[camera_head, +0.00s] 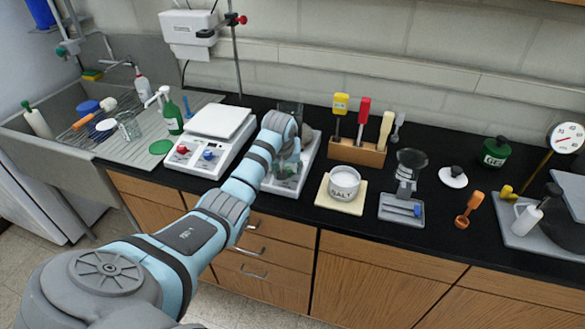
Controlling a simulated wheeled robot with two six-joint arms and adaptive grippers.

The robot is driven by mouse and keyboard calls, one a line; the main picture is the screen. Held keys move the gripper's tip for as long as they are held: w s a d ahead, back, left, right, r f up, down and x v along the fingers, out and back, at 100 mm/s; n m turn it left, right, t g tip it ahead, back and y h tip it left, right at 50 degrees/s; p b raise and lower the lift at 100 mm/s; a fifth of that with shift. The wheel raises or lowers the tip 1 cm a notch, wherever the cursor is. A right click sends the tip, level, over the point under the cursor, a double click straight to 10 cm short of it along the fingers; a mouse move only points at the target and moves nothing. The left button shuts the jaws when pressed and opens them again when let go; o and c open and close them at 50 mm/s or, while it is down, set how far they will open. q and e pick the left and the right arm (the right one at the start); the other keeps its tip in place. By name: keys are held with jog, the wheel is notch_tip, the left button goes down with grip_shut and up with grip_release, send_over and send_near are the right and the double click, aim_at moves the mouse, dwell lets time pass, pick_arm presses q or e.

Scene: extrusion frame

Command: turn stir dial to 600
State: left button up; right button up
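The white hotplate-like unit (220,122) stands on the black counter, left of centre. Its front panel has a red dial (182,150) and a blue dial (209,155); their labels and settings are too small to read, so I cannot tell which is the stir dial. My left arm reaches up from the lower left, its wrist right of this unit. My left gripper (287,168) is at a second grey-white device (301,172), largely hidden by the wrist; its fingers are unclear. A glass vessel (291,108) shows behind the wrist. My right gripper is out of view.
A salt tub (343,184) on a tan board, a wooden tool rack (357,152) and a grey stand with a dark-topped glass (402,205) are to the right. The sink (62,135) with bottles is left. A metal pole (237,60) stands behind the unit.

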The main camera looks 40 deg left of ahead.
pick_arm(q)
jog(key=shift+s+a, duration=0.1)
jog(key=shift+a, duration=0.05)
jog(key=c, duration=0.5)
jog(key=shift+d, duration=0.2)
grip_shut()
jog(key=shift+a, duration=0.1)
